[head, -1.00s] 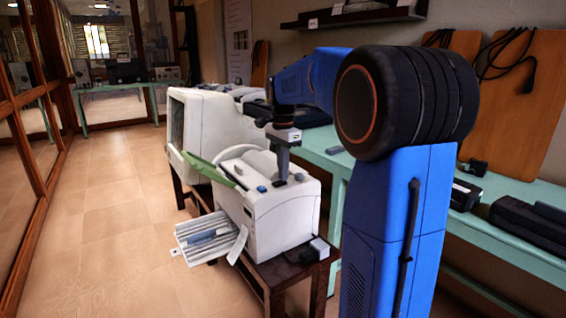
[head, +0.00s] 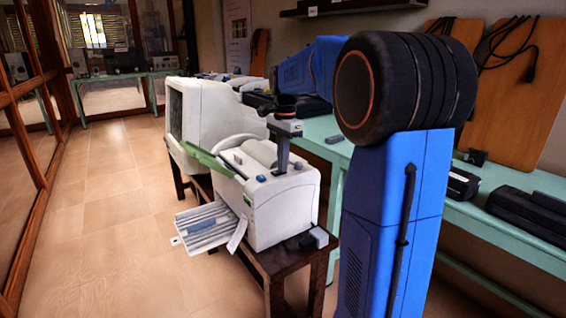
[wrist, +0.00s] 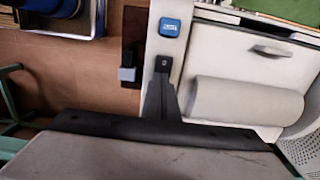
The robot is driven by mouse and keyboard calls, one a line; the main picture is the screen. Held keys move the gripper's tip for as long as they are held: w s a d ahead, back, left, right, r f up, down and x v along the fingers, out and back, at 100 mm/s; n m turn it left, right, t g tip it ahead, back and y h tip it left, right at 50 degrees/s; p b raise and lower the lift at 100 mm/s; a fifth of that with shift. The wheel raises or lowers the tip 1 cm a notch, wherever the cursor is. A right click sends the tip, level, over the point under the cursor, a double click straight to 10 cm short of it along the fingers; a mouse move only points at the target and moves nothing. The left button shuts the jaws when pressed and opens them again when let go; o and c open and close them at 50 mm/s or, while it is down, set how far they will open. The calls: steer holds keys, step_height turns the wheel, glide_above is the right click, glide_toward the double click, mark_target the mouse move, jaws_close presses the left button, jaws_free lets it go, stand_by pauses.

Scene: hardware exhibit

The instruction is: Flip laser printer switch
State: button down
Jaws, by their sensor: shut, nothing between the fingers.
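The laser printer (head: 285,212) is a white box with a green flap and an open paper tray, standing on a dark wooden stand. A small blue switch (wrist: 170,27) with a white marking sits on its pale top, near the edge; it also shows in the head view (head: 261,178). My gripper (wrist: 162,65) is shut and empty, fingers pointing down over the printer's top. In the wrist view its dark fingertips are just below the blue switch, apart from it in the picture. I cannot tell whether the fingertips touch the printer's surface.
A grey block (head: 318,237) lies on the dark stand (head: 277,262) beside the printer. A large white monitor-like case (head: 200,120) stands behind it. A green table (head: 500,190) with black devices runs along the right. Tiled floor is clear at the left.

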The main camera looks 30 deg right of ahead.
steer(key=shift+a, duration=0.8)
steer(key=shift+r, duration=0.65)
step_height(320, 180, up, 13)
steer(key=shift+d, duration=0.3)
steer(key=shift+f, duration=0.1)
